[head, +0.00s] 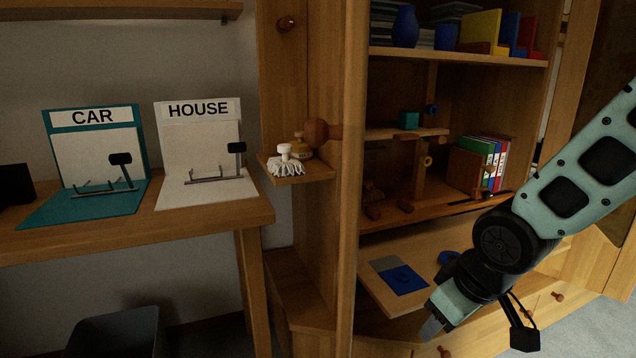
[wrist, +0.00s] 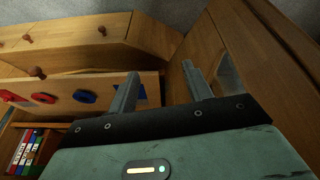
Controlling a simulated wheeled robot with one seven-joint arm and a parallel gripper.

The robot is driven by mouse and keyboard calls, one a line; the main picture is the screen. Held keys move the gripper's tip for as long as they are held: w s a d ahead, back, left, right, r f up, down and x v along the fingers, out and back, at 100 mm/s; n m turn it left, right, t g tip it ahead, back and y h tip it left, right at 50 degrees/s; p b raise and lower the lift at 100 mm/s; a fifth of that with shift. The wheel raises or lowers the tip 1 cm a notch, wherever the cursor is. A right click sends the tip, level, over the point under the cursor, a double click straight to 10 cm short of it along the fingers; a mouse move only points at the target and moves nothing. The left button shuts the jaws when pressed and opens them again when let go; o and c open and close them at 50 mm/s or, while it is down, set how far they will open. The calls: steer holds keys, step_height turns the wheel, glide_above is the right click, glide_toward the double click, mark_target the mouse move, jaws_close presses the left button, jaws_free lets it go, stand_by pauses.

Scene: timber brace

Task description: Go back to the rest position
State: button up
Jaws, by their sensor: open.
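My gripper (head: 434,326) hangs low at the right of the head view, in front of the cabinet and by the front edge of its pull-out board (head: 372,291). In the wrist view my gripper (wrist: 160,84) has its two fingers spread apart, with nothing between them. A wooden panel stands close to the right finger. My arm reaches in from the right edge of the head view.
The cabinet shelf (head: 460,56) holds books and a blue vase (head: 405,27). Wooden brace parts (head: 420,170) stand on the middle shelf, beside several binders (head: 490,160). The board carries a blue square (head: 404,279). CAR (head: 92,150) and HOUSE (head: 200,140) stands are on the left table (head: 130,230).

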steer(key=s+a+r+n+g, duration=0.1)
steer(key=s+a+r+g, duration=0.15)
steer(key=s, duration=0.65)
steer(key=s+a+r+n+g, duration=0.1)
steer(key=s+a, duration=0.3)
steer(key=s, duration=0.5)
step_height(320, 180, up, 32)
steer(key=p, duration=3.2)
steer(key=shift+w+h, duration=0.3)
steer(key=shift+h, duration=0.1)
steer(key=shift+d, duration=0.15)
